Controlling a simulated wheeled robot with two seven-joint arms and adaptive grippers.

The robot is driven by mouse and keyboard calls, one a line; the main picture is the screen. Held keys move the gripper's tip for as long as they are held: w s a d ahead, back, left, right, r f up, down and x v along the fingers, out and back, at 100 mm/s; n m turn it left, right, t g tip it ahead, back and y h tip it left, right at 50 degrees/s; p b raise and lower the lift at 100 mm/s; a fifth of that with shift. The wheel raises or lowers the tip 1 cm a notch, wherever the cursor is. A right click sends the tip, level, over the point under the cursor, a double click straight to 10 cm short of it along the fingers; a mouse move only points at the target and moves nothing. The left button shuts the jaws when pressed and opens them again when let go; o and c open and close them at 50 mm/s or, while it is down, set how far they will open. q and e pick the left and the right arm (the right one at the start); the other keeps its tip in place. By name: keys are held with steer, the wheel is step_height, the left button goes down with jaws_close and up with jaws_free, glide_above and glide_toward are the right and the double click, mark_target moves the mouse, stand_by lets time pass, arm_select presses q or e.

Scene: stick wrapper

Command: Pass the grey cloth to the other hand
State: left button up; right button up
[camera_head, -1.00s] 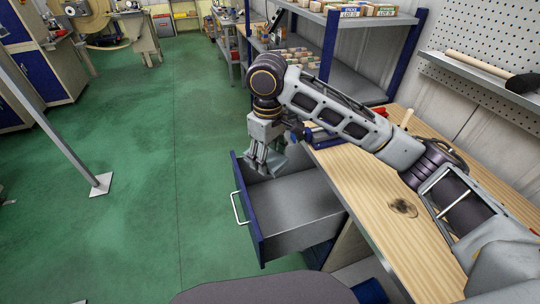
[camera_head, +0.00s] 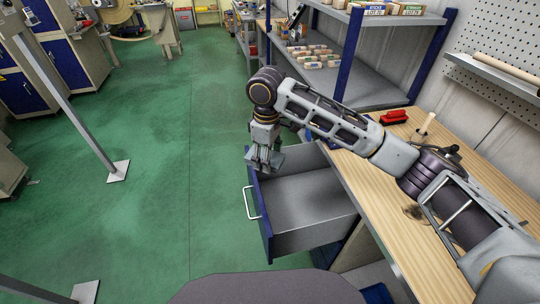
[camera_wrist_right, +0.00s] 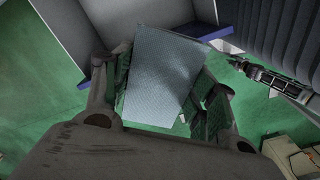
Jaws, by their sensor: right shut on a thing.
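The grey cloth (camera_wrist_right: 165,75) is a flat blue-grey sheet between the fingers of my right gripper (camera_wrist_right: 160,95) in the right wrist view. In the head view, my right gripper (camera_head: 263,165) points down at the far front corner of the open drawer (camera_head: 305,200). It is shut on the cloth, which is mostly hidden by the fingers there. In the right wrist view, a dark jointed arm part (camera_wrist_right: 280,82) shows at the right, perhaps my left arm; its jaws are not clear. My left gripper does not show in the head view.
The drawer juts out from under the wooden bench (camera_head: 400,205), with a white handle (camera_head: 252,203) on its blue front. Shelves (camera_head: 370,75) with small boxes stand behind.

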stand_by(0.5)
steer(key=s+d+r+m, duration=0.7)
steer(key=d+r+m, duration=0.1)
steer(key=r, duration=0.3)
steer(key=shift+d+r, duration=0.35)
steer(key=shift+d, duration=0.2)
stand_by(0.4)
